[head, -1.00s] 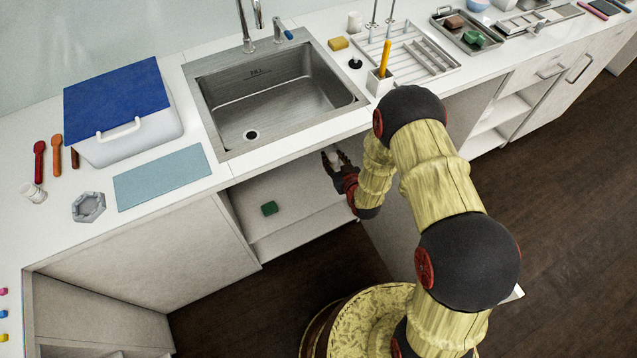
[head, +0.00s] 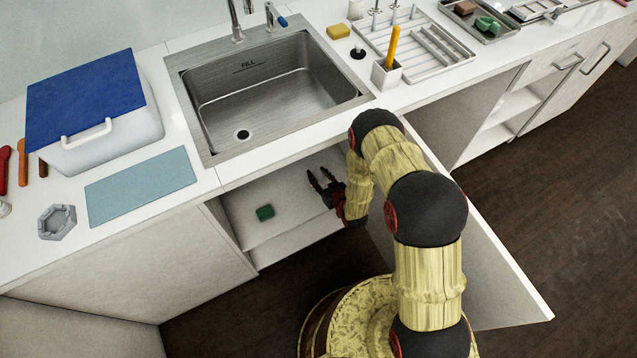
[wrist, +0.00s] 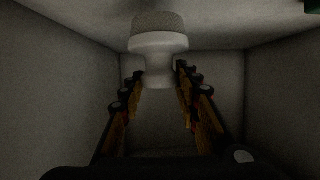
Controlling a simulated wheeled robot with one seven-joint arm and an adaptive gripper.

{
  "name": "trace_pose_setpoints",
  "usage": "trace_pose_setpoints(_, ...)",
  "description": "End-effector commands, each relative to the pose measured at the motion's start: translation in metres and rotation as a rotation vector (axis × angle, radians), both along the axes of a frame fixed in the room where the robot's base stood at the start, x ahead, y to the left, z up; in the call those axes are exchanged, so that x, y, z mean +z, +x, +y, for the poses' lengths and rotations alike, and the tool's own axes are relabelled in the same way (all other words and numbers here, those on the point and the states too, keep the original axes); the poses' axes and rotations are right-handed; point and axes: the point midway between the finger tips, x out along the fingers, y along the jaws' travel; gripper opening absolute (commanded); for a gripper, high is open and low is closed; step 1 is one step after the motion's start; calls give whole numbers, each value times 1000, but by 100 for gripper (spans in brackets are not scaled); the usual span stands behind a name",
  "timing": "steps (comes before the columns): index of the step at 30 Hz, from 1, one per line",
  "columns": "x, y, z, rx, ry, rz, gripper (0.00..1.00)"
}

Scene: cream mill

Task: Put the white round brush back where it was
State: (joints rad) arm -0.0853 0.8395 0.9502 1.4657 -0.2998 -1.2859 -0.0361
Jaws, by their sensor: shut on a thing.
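The white round brush (wrist: 158,42) shows in the wrist view with its pale bristle head and narrower white neck. My gripper (wrist: 160,74) is shut on it, one finger on each side of the neck. In the head view my gripper (head: 322,178) is inside the open cabinet under the sink, to the right of a green block (head: 265,212). The brush is hard to make out against the pale interior there. I cannot tell whether it touches the cabinet floor.
The cabinet floor (head: 285,190) is clear around the green block. The open door (head: 490,265) stands right of my arm. The counter above carries the steel sink (head: 275,95), a blue-lidded cooler (head: 95,110) and a holder (head: 385,76) with a yellow-handled tool.

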Motion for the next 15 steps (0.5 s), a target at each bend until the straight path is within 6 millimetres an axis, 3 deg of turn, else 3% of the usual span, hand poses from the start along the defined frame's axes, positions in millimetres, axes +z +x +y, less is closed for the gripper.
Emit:
trace_pose_setpoints(9,-36,0,0,0,0,0,0)
trace_pose_setpoints(15,-39,0,0,0,0,-1,0)
